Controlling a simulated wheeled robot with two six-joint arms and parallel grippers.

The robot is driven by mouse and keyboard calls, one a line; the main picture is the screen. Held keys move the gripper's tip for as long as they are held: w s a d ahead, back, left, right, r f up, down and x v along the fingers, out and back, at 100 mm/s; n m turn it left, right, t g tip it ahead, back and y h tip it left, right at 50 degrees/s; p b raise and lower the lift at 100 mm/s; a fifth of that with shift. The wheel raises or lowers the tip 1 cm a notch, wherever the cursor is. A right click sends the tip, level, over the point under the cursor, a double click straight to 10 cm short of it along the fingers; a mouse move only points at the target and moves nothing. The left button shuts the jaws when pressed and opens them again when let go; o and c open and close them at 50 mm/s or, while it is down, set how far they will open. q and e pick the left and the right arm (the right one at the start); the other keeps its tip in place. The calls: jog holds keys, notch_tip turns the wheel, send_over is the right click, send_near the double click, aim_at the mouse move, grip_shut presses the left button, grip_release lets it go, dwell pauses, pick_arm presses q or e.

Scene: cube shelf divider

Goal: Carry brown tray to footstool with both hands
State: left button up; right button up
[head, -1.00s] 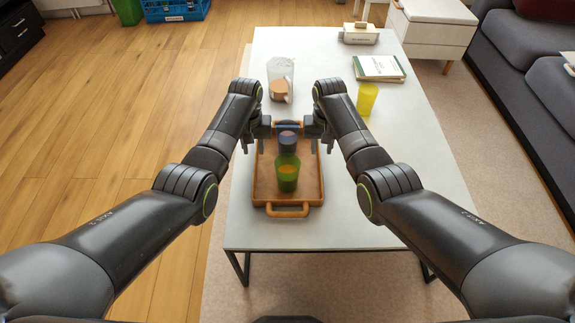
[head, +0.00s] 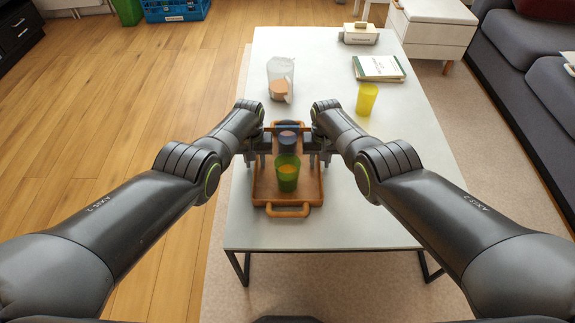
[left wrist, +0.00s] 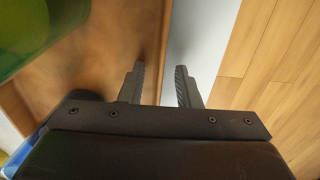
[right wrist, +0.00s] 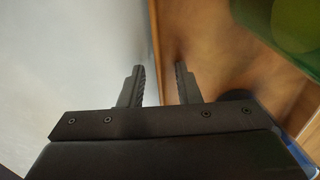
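The brown tray (head: 265,188) lies on the light coffee table, with handles at its near and far ends. A green cup (head: 287,174) and a dark blue cup (head: 287,138) stand in it. My left gripper (head: 257,158) is at the tray's left side, and my right gripper (head: 319,158) is at its right side. Both are open. In the left wrist view, the left fingers (left wrist: 161,86) stand on either side of the tray's side wall. The right wrist view shows the same with the right fingers (right wrist: 158,86). Contact with the wall cannot be told.
The table (head: 360,210) also bears a clear pitcher (head: 281,80), yellow cup (head: 367,99), books (head: 378,68) and a box (head: 359,34). A white, wooden-legged piece (head: 438,25) stands behind; I cannot tell if it is the footstool. A grey sofa (head: 520,75) is right.

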pick_arm(q)
grip_shut()
pick_arm(e)
grip_shut()
pick_arm(q)
jog(key=shift+w+r, duration=0.1)
jog(key=shift+r, duration=0.1)
pick_arm(e)
jog(key=shift+w+r, duration=0.1)
jog(key=shift+r, duration=0.1)
